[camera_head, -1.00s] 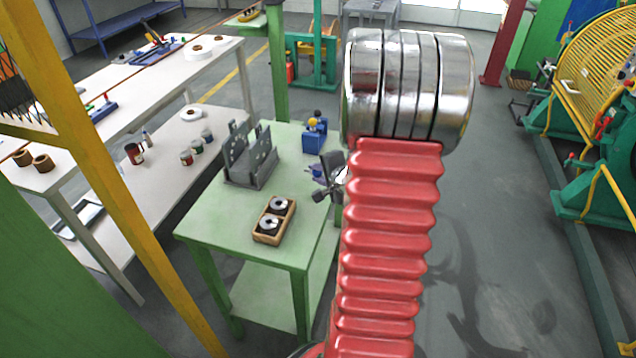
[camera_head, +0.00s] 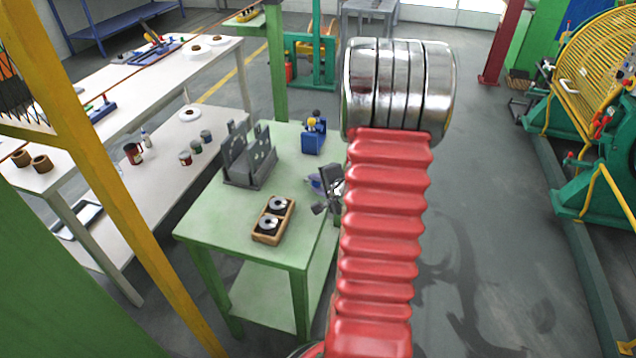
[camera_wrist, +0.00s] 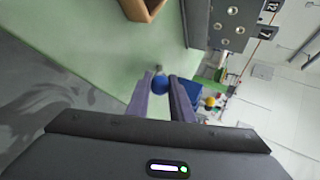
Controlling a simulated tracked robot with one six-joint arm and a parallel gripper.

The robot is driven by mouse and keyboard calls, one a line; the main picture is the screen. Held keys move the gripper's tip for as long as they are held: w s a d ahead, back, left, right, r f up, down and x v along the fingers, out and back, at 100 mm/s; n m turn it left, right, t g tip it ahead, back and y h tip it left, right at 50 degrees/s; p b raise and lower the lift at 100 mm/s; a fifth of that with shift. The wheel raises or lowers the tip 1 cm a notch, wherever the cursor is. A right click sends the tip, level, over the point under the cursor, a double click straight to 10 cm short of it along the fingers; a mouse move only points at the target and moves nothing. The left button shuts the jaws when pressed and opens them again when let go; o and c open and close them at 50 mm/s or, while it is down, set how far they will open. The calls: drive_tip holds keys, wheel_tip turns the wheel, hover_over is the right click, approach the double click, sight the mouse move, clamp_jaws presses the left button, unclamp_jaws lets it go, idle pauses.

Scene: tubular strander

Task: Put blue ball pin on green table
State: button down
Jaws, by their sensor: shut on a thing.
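The blue ball pin (camera_wrist: 160,84) shows as a blue ball between the fingertips of my gripper (camera_wrist: 162,86) in the wrist view. In the head view my gripper (camera_head: 316,185) is at the right side of the green table (camera_head: 210,220), partly behind my red arm. The green table's top also shows in the wrist view (camera_wrist: 85,50), beyond the fingers. I cannot tell whether the pin touches the table.
A blue block (camera_head: 313,143) with a yellow ball and a dark ball stands at the table's back right. A grey slotted bracket (camera_head: 250,165) and a wooden tray (camera_head: 264,238) with metal discs are on the table. The front left of the tabletop is clear.

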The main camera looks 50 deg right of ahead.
drive_tip(key=c, duration=1.6)
unclamp_jaws()
drive_tip(key=shift+o, duration=0.2)
drive_tip(key=shift+s+a+r, duration=0.1)
drive_tip(key=shift+s+r, duration=0.2)
drive_tip(key=shift+s, duration=0.05)
drive_tip(key=v, duration=1.1)
drive_tip(key=shift+s, duration=0.1)
